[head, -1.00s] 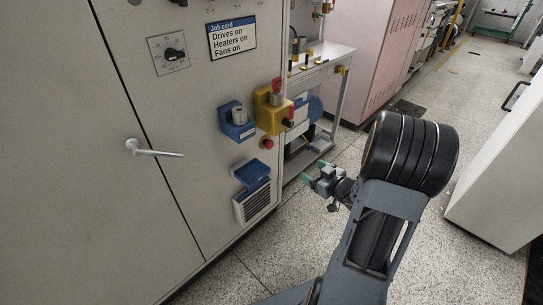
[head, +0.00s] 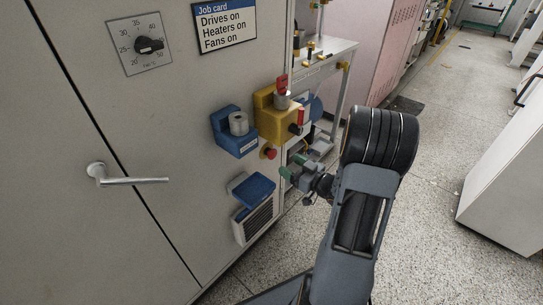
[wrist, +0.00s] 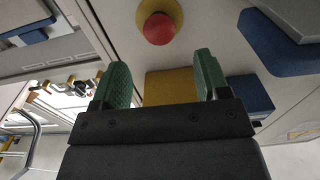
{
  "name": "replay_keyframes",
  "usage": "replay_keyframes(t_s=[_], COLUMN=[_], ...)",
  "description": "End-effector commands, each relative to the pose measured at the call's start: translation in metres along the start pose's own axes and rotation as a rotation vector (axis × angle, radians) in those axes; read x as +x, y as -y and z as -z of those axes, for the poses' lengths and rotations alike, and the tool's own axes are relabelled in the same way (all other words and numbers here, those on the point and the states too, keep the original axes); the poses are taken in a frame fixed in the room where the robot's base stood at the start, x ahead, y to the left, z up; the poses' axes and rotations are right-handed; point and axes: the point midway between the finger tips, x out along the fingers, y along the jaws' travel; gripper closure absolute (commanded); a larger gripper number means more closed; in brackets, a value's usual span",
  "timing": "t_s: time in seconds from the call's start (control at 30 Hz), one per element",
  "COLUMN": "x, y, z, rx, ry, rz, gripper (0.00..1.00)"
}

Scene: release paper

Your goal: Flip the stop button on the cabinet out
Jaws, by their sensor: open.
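The stop button (head: 269,153) is a small red mushroom button on a yellow ring, on the cabinet (head: 95,95) front below the yellow box. In the wrist view the red button (wrist: 159,29) shows at top centre, beyond and between my green fingertips. My gripper (head: 287,181) is in front of the cabinet, a little below and right of the button in the head view. In the wrist view my gripper (wrist: 159,82) is open with nothing between its fingers, and it does not touch the button.
A yellow box (head: 276,120) with a red tag and a blue box (head: 234,132) stick out above the button. A blue flap (head: 253,188) over a vent (head: 257,220) is below left. A door handle (head: 125,178) juts out at left. Open floor (head: 430,190) lies to the right.

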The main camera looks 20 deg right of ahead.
Motion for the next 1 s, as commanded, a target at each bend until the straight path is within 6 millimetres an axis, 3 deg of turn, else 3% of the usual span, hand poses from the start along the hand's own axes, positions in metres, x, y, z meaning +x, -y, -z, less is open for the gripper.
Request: replay_keyframes(t_s=[0.2, 0.43, 0.63, 1.0], x=[0.042, 0.072, 0.084, 0.086], y=[0.001, 0.001, 0.001, 0.001], z=[-0.003, -0.002, -0.001, 0.0], rx=[-0.001, 0.0, 0.001, 0.001], ry=[0.0, 0.001, 0.002, 0.001], rz=[0.003, 0.003, 0.003, 0.002], gripper=[0.31, 0.31, 0.31, 0.34])
